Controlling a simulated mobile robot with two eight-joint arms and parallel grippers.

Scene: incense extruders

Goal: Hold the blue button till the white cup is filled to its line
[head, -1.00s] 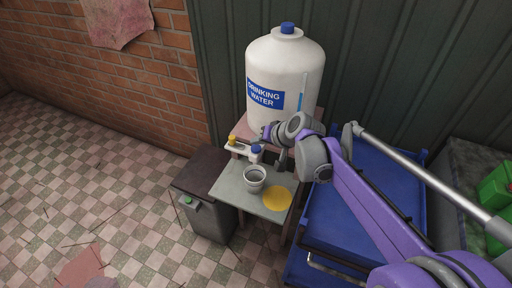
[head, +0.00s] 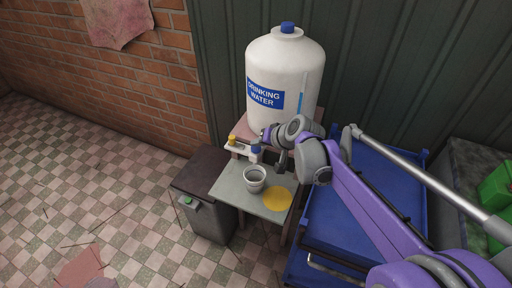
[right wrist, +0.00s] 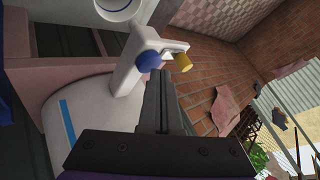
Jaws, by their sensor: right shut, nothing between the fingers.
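The white cup (head: 254,179) stands upright on a small grey table under the white dispenser tap (head: 238,149). Its rim also shows in the right wrist view (right wrist: 120,8). My left gripper is not in view.
A yellow button (head: 233,139) is beside the blue one. The large drinking water bottle (head: 285,75) stands behind. A yellow disc (head: 277,198) lies right of the cup. A dark bin (head: 205,205) stands left, a blue cart (head: 345,220) right. The tiled floor at left is mostly clear.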

